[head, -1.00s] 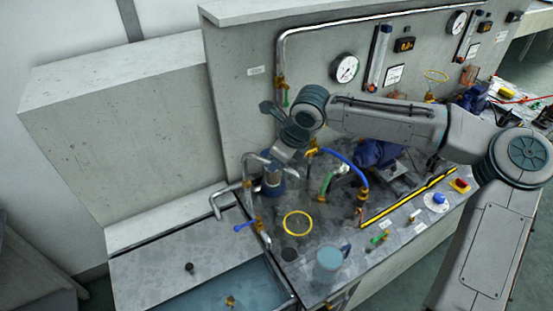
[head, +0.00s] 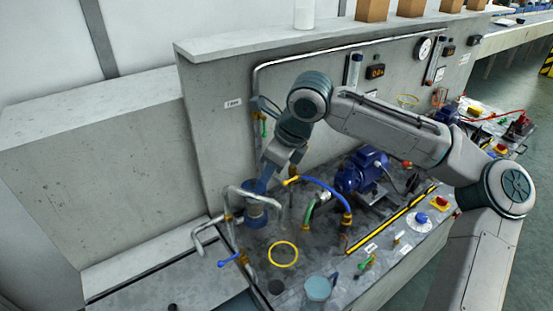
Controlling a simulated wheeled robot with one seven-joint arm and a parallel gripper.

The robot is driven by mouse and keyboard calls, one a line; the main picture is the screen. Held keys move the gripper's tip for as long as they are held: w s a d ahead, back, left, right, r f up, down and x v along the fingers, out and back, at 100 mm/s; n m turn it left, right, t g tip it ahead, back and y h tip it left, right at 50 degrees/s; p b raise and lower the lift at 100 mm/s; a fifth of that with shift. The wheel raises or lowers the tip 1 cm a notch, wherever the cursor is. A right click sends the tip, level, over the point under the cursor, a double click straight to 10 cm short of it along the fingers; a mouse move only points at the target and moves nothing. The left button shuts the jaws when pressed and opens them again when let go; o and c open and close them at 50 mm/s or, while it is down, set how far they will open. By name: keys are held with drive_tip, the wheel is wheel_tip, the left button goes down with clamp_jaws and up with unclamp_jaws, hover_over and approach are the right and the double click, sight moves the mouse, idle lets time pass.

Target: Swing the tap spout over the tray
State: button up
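The bent silver tap spout (head: 207,229) is at the left end of the bench, with its open end hanging down on the left. A second silver pipe (head: 240,191) arches beside it, near a clear and blue cylinder. A blue lever (head: 229,260) sits below the spout. The flat grey tray-like surface (head: 160,285) is at the lower left, cut by the frame's bottom edge. My gripper (head: 265,180) points down just above the cylinder and arched pipe, to the right of the spout. Its fingertips are small and partly hidden, so their opening and any contact are unclear.
A yellow ring (head: 283,253) and a light blue cup (head: 318,288) are on the bench front. A blue hose (head: 322,188) and a blue pump (head: 362,170) are to the right. The concrete back panel (head: 215,130) stands close behind my gripper.

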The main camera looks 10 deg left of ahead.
drive_tip(key=shift+v, duration=1.5)
